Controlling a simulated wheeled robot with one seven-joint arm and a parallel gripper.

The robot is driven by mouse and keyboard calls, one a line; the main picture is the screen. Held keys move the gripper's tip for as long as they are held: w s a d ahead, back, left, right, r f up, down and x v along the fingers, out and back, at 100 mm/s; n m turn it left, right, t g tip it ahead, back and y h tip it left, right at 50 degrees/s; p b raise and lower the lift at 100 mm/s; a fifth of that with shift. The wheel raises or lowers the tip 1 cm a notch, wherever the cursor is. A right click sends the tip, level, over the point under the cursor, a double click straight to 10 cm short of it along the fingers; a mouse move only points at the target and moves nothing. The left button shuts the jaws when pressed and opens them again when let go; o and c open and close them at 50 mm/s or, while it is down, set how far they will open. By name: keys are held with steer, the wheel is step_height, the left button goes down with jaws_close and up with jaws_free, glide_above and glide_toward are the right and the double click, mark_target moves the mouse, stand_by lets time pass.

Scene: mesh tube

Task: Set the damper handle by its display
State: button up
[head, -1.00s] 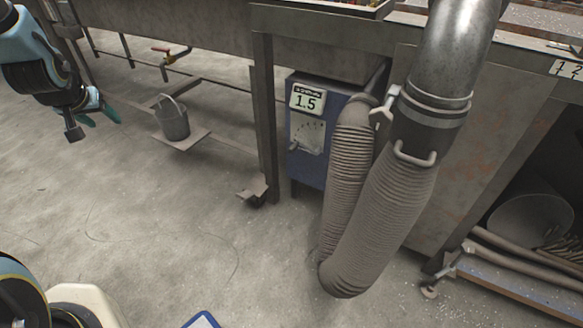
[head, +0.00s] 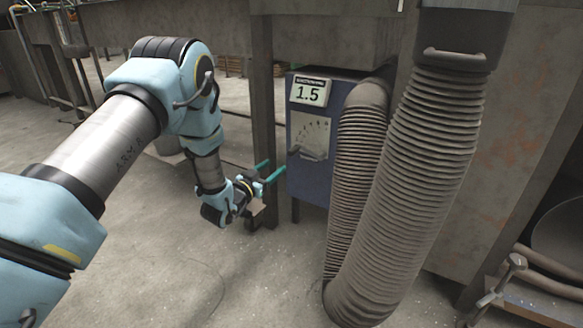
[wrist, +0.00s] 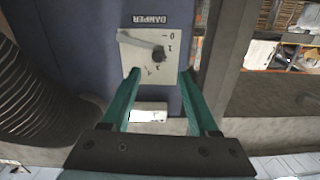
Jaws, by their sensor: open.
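The blue damper box (head: 312,184) stands under the bench. Its display (head: 308,92) reads 1.5. In the wrist view the box appears upside down.
A large ribbed hose (head: 405,190) bends down right of the box and also shows at left in the wrist view (wrist: 40,85). A bench leg (head: 263,100) stands left of the box. Open floor (head: 190,285) lies in front.

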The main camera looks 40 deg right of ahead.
mark_target(289, 155)
steer(key=b+x, duration=0.3)
steer(key=x, duration=0.6)
steer(key=shift+d+f, duration=0.1)
steer(key=shift+d, duration=0.25)
steer(key=shift+w+d, duration=0.15)
steer(key=shift+d, duration=0.4)
jaws_close()
stand_by(0.6)
